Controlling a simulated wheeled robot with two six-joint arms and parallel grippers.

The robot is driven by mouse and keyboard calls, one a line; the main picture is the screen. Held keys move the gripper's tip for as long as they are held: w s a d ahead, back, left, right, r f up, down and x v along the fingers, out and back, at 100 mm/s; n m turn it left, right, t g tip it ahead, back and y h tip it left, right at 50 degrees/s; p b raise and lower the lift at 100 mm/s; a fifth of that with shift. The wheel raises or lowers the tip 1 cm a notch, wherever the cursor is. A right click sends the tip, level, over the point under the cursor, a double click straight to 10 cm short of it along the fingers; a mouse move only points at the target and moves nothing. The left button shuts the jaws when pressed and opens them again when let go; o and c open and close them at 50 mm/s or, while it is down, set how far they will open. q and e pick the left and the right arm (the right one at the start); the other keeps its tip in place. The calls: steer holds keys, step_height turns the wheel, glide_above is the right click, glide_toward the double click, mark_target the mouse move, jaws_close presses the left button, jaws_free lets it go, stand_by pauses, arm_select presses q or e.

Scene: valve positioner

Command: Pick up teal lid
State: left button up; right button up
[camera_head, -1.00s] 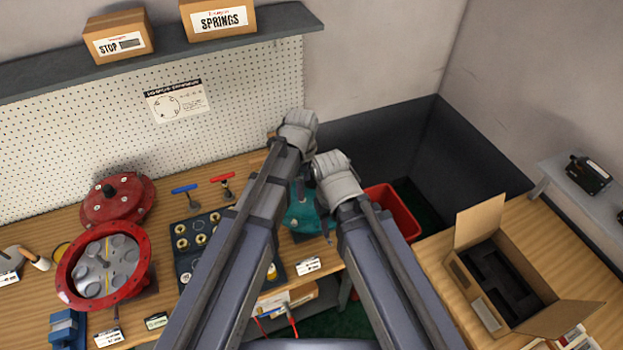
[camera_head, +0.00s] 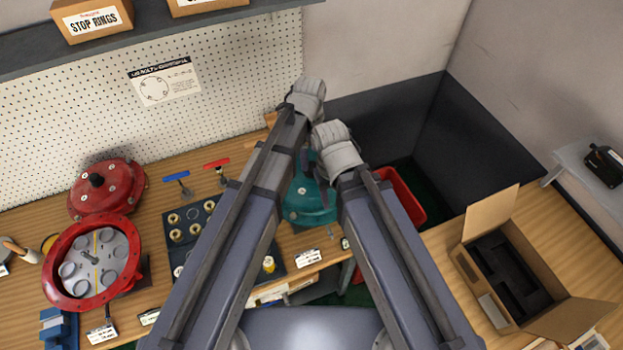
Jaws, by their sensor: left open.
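The teal lid (camera_head: 312,203) lies at the right end of the wooden bench, partly hidden behind my two forearms. My left gripper (camera_head: 308,97) is beyond the lid in the picture, up and to the left of my right gripper; its fingers face away and are hard to see, but it is open. I cannot tell whether either gripper touches the lid.
A red bin (camera_head: 402,195) stands right of the lid. A dark tray (camera_head: 188,235) of small parts lies left. A red round housing (camera_head: 92,262) and a red cover (camera_head: 106,186) are further left. An open cardboard box (camera_head: 515,270) stands on the right bench.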

mark_target(311, 166)
arm_select(q)
steer(key=shift+f, duration=0.15)
steer(key=shift+s+d+f+b, duration=0.1)
steer(key=shift+s+f+b, duration=0.05)
steer(key=shift+f+b, duration=0.4)
step_height(311, 166, down, 4)
steer(key=b, duration=0.4)
steer(key=shift+d, duration=0.1)
steer(key=shift+c, duration=0.3)
jaws_close()
stand_by(0.5)
